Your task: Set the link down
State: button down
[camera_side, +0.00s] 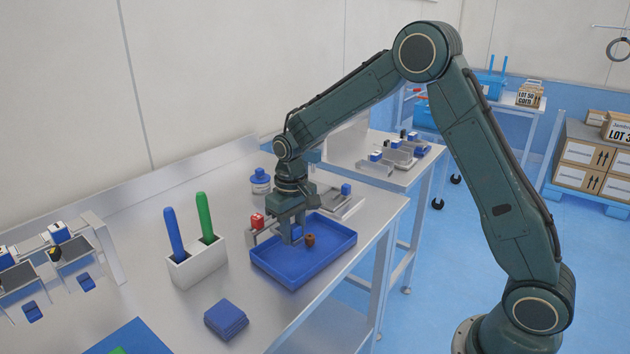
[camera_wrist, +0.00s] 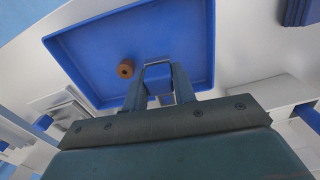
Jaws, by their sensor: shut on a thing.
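My gripper (camera_side: 297,234) points down over the blue tray (camera_side: 272,270), its fingertips low inside the rim. In the wrist view the gripper (camera_wrist: 159,78) is shut on a small blue piece with pale edges (camera_wrist: 158,72), which I take to be the link. Its lower part and any contact with the tray floor cannot be made out. A short brown piece with a dark centre (camera_wrist: 126,68) is in the tray area beside the fingers, apart from them in the wrist view. It also shows just right of the fingers in the side view (camera_side: 310,240).
A white holder (camera_side: 197,267) with a blue and a green stick stands left of the tray. A blue stack (camera_side: 226,319) lies in front. A red piece (camera_side: 257,220) and a blue-capped jar (camera_side: 260,181) are behind. The table's right edge is close to the tray.

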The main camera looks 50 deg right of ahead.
jog(key=shift+s+a+f+n, duration=0.3)
jog(key=shift+s+a+n, duration=0.1)
jog(key=shift+s, duration=0.1)
jog(key=shift+s+a+f+n, duration=0.25)
jog(key=shift+s+a+n, duration=0.1)
jog(key=shift+s, duration=0.1)
jog(key=w+a+r+n, duration=0.3)
jog(key=a+r+n, duration=0.15)
jog(key=a, duration=0.55)
jog(key=w+a+r+n, duration=0.3)
jog(key=a+r+n, duration=0.15)
jog(key=a, duration=0.55)
jog(key=s+a+r+n, duration=0.3)
jog(key=a+n, duration=0.1)
jog(key=a, duration=0.5)
jog(key=s+a+r+n, duration=0.4)
jog(key=a+n, duration=0.1)
jog(key=a, duration=0.5)
jog(key=shift+s+a+r, duration=0.2)
jog(key=shift+a+r, duration=0.1)
jog(key=shift+f, duration=0.1)
notch_tip(320, 180, down, 16)
jog(key=shift+r, duration=0.2)
